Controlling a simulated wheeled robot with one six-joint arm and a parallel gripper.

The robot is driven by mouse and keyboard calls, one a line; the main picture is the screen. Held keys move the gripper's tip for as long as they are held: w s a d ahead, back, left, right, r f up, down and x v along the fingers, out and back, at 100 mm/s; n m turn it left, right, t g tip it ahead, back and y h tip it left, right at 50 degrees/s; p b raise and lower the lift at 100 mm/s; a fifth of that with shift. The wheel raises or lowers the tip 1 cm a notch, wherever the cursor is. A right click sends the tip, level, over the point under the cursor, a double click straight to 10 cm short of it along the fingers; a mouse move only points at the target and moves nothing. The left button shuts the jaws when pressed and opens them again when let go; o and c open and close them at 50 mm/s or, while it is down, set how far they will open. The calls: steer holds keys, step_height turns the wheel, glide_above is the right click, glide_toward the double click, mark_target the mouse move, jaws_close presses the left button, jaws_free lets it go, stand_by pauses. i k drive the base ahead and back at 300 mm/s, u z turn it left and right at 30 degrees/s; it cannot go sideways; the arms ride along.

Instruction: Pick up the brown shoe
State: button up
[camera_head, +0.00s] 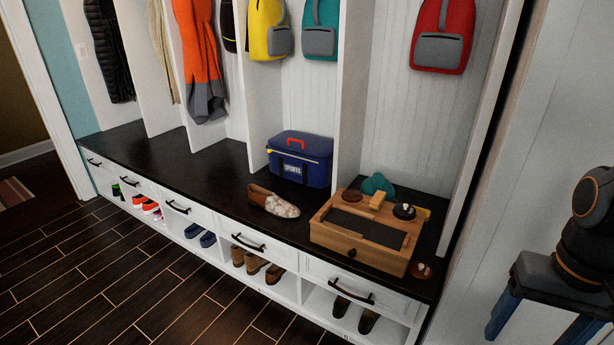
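A brown shoe (273,202) with a pale, mottled front part lies on the black bench top (215,185), left of a wooden box. Several other brown shoes (256,264) stand in an open cubby below the bench. My gripper (535,333) is at the lower right, in front of the white wall. Its two blue fingers point down and stand apart, with nothing seen between them. The lower end of one finger is cut off by the frame. My gripper is well to the right of the shoe on the bench and is not touching it.
The wooden box (352,246) with small items on it stands right of the shoe. A blue sports bag (300,158) stands behind. White dividers (265,90) rise from the bench. Drawers with black handles (247,243) line its front. The bench left of the shoe is clear.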

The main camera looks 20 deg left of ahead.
mark_target(275, 205)
steer(key=u, duration=1.4)
steer(key=k, duration=0.6)
steer(key=u, duration=0.75)
steer(key=i, duration=1.2)
steer(key=u, duration=0.35)
steer(key=i, duration=1.1)
steer(key=z, duration=1.25)
steer(key=i, duration=0.85)
steer(key=z, duration=0.9)
